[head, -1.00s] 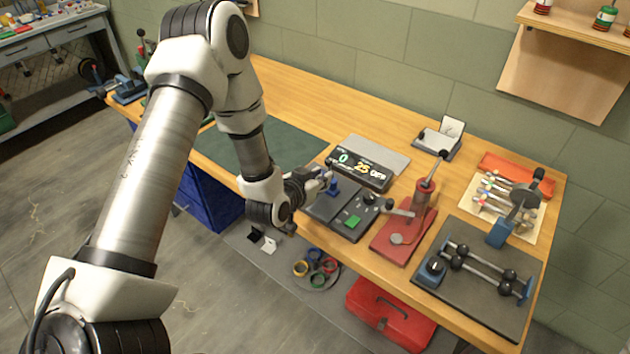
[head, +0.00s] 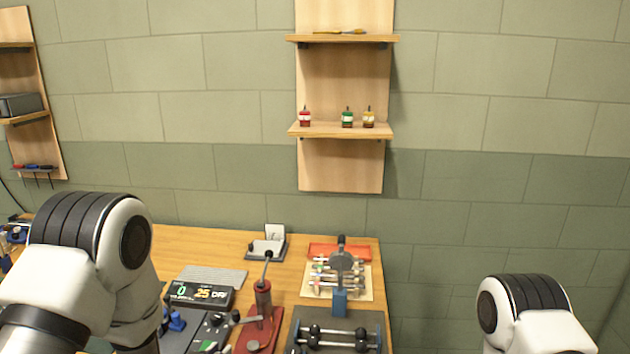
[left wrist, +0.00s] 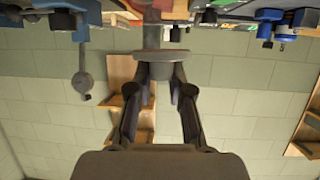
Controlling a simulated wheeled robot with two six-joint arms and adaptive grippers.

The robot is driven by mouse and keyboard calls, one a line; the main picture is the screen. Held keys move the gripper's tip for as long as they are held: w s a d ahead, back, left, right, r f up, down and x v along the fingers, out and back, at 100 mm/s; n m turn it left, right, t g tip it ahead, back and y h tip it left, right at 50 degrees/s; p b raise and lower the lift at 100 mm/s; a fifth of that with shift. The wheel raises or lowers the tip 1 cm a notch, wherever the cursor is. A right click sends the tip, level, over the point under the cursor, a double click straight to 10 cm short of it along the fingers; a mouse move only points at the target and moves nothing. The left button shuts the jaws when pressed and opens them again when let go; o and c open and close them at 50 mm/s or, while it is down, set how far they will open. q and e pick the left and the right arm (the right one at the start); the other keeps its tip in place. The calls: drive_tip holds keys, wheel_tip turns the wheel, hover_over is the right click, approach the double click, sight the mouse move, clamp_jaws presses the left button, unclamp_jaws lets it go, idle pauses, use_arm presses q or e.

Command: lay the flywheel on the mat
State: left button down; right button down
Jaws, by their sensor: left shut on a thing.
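My left gripper (left wrist: 160,78) shows in the left wrist view, its two fingers closed in on a grey part. This looks like the flywheel (left wrist: 158,55), a flat grey disc seen nearly edge-on at the fingertips. A grey shaft-like shape stands beyond the disc; I cannot tell whether it belongs to it. In the head view only links of my left arm show at lower left, with its fingers out of sight. I cannot make out the mat in the current views. My right arm shows at lower right in the head view, its gripper outside the picture.
On the wooden bench are a display box (head: 200,292), a red lever press (head: 263,305), a rod rack on a dark plate (head: 340,338) and a blue stand with a grey disc head (head: 340,262). A wall shelf (head: 345,130) holds small bottles. Free wall lies to the right.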

use_arm(q)
drive_tip(key=s+f+n+y, duration=0.2)
drive_tip(key=s+f, duration=0.3)
drive_tip(key=s, duration=0.2)
drive_tip(key=shift+d, duration=0.35)
drive_tip(key=shift+w+a+f, duration=0.1)
drive_tip(key=shift+f, duration=0.05)
